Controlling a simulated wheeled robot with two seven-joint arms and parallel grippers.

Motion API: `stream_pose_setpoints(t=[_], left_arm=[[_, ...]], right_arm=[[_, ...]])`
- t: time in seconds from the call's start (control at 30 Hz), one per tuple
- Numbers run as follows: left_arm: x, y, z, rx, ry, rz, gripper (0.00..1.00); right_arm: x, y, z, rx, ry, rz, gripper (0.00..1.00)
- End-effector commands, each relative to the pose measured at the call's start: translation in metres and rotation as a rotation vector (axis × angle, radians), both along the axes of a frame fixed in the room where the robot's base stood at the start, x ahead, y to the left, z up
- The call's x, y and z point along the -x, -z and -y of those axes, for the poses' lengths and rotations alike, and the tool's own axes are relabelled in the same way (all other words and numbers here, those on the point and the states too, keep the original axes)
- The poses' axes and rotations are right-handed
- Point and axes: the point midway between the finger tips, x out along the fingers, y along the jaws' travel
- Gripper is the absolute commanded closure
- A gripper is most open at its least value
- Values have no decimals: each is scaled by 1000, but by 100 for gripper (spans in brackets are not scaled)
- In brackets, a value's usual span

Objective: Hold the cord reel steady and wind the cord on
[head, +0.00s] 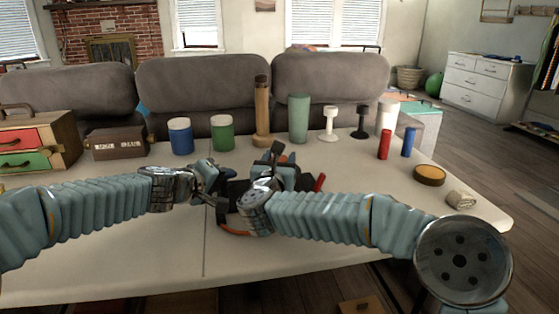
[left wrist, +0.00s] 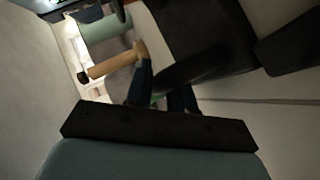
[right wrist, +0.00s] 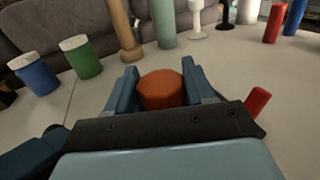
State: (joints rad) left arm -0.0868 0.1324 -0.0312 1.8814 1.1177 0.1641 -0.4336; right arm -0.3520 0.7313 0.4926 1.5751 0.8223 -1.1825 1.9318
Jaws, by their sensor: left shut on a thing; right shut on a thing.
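The cord reel (head: 240,190) is a dark piece on the table between my grippers, mostly hidden behind my right wrist. An orange cord (head: 232,233) curves along its lower front edge. My left gripper (head: 213,180) is shut at the reel's left side; the exact part it grips is hidden. A large black shape, likely the reel, fills the upper middle of the left wrist view (left wrist: 195,45). My right gripper (head: 284,176) is shut on a round orange-red piece (right wrist: 160,90), seen between its fingers in the right wrist view.
A red piece (head: 319,183) sticks out right of my right gripper. Behind stand a blue jar (head: 180,138), green jar (head: 222,134), wooden bottle (head: 262,112), green cylinder (head: 298,119) and candle holders (head: 329,123).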

Motion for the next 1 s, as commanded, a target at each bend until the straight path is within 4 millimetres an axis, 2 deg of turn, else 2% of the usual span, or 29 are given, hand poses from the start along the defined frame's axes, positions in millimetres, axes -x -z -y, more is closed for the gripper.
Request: stream_pose_setpoints(t=[0.3, 0.77, 0.8, 0.9, 1.0], left_arm=[[0, 2, 0, -1, 1, -3, 100], [0, 2, -1, 0, -1, -3, 100], [0, 2, -1, -1, -1, -4, 100], [0, 2, -1, -1, -2, -3, 100], [0, 2, -1, -1, -2, -3, 100]], right_arm=[[0, -1, 1, -1, 111, 3, 77], [0, -1, 1, 0, 125, 2, 77], [0, -1, 1, 0, 125, 2, 44], [0, -1, 1, 0, 124, 1, 29], [0, 0, 1, 0, 124, 1, 26]])
